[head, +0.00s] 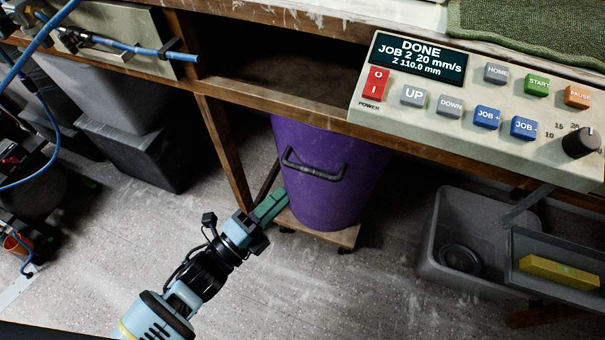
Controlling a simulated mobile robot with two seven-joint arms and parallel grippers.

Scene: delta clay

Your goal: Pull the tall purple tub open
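The tall purple tub (330,200) stands on a small wooden board with casters (346,237) under the workbench. Its upper part is hidden by the bench's front rail. A black handle (314,171) is fixed on its front side. My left gripper (272,205) reaches in from the lower left, with its green fingers beside the tub's lower left side, below and left of the handle. It is not on the handle. I cannot tell whether the fingers touch the tub or how far apart they are. My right gripper is not in view.
A control panel (480,109) sits on the bench at the right. A grey bin (463,224) and a tray with a yellow block (559,272) stand at lower right. A dark bin (135,150) is at left. A wooden bench leg (223,150) stands left of the tub. Open floor lies in front.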

